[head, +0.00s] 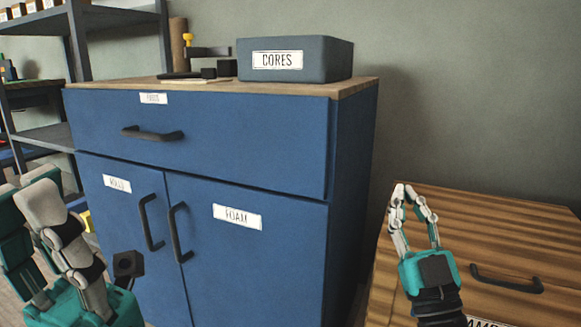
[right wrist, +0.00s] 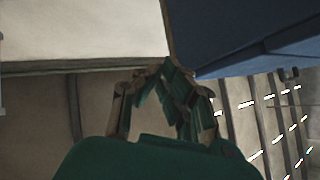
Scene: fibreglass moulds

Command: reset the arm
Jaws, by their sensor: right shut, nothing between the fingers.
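My right gripper (head: 404,190) points upward at the right of the head view, in front of the wooden drawer unit. Its fingertips meet and hold nothing. In the right wrist view its fingers (right wrist: 166,68) also come together. My left gripper (head: 45,205) is at the lower left of the head view, large and close, in front of the shelving and the blue cabinet's left side. I cannot tell how far its fingers are apart.
A blue cabinet (head: 255,145) with a closed drawer and closed doors stands in the middle. A dark CORES bin (head: 325,62) and small dark items sit on top. A wooden drawer unit (head: 500,235) stands right, metal shelving (head: 80,42) left.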

